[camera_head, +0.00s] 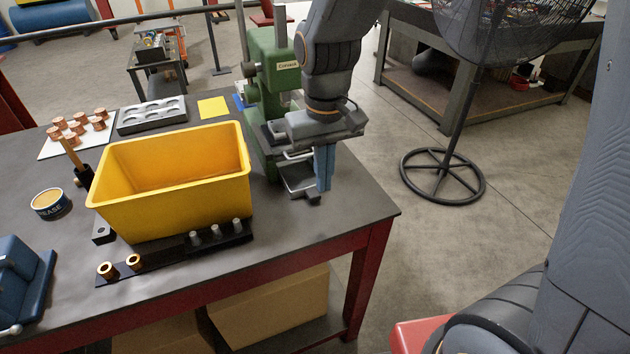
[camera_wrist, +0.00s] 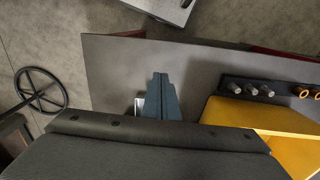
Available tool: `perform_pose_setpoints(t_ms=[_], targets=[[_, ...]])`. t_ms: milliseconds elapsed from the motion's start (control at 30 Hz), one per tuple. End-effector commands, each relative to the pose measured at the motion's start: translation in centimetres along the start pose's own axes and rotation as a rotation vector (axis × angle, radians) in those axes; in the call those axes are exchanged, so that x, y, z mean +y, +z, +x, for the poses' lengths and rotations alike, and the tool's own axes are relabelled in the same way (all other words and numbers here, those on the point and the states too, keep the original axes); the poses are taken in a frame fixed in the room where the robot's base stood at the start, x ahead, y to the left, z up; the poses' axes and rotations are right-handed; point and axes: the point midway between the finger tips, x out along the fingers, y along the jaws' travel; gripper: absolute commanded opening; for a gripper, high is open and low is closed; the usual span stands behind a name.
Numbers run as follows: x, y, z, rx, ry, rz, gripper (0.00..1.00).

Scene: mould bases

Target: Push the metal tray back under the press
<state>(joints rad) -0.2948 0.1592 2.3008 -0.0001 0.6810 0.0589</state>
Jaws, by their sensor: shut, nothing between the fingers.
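The green press (camera_head: 262,90) stands at the right part of the bench. A small silver metal tray (camera_head: 297,180) sticks out at its foot, on the near side, partly hidden by my gripper. My gripper (camera_head: 324,188) points down with its blue-grey fingers together and empty, right beside the tray's right end. I cannot tell whether the fingers touch it. In the wrist view my gripper (camera_wrist: 160,76) is over the dark bench top, and a bit of the bright metal tray (camera_wrist: 139,104) shows at the left of the fingers. The rest of the tray is hidden there.
A yellow bin (camera_head: 170,217) stands left of the press. A dark strip with several metal pins and copper bushings (camera_head: 133,261) lies in front of it. The bench's right edge is close to my gripper. A fan stand (camera_head: 442,178) is on the floor beyond.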

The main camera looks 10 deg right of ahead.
Motion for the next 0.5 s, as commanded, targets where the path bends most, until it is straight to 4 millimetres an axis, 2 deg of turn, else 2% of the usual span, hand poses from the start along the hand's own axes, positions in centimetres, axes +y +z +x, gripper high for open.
perform_pose_setpoints(t_ms=[500], targets=[[-0.1,0.2,7.4,-0.006,0.0,-0.003,0.0]])
